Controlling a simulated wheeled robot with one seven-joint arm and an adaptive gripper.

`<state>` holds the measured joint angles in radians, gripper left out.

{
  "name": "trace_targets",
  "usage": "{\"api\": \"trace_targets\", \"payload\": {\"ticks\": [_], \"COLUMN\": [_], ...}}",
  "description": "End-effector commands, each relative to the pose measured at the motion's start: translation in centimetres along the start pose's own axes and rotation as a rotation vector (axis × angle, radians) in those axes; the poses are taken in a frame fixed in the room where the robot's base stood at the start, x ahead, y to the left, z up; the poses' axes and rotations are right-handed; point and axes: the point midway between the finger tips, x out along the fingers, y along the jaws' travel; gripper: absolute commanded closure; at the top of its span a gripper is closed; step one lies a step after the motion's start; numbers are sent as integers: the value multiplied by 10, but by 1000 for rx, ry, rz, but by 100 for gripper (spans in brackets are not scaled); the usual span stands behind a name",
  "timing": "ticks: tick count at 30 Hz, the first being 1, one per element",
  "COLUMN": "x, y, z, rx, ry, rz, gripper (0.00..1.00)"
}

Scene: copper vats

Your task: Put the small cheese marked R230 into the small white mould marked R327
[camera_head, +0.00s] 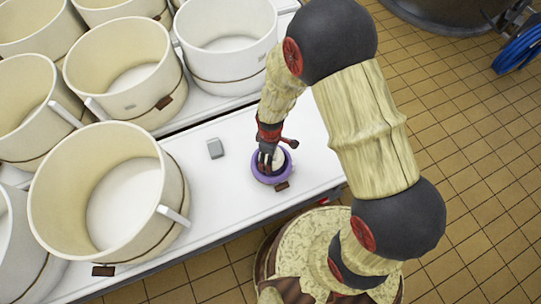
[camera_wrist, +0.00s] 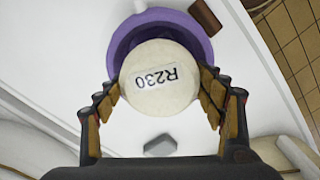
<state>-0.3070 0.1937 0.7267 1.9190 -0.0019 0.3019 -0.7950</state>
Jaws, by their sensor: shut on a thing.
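The small cheese is a pale, round piece (camera_wrist: 158,98) with a white label reading R230, upside down in the wrist view. My gripper (camera_wrist: 159,88) is shut on it, with one finger on each side. In the head view my gripper (camera_head: 268,160) points down over a small purple round mould (camera_head: 257,172) on the white table. The purple mould (camera_wrist: 120,45) also shows behind the cheese in the wrist view. The cheese covers part of its opening; I cannot tell how deep it sits. A brown tag is beside the mould, with no readable marking. I see no small white mould.
A small grey block (camera_head: 215,148) lies on the table left of the mould, also in the wrist view (camera_wrist: 160,146). Several large cream vats (camera_head: 110,190) fill the left and back. The table's front edge (camera_head: 300,203) is close to the mould.

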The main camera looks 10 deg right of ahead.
Motion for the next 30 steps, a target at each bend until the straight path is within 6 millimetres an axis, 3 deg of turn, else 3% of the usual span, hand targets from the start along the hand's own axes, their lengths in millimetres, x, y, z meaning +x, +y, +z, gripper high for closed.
{"api": "trace_targets", "payload": {"ticks": [29,30], "x": [0,0], "y": [0,0], "z": [0,0], "rx": [0,0], "ry": [0,0], "rz": [1,1], "gripper": [71,31]}}
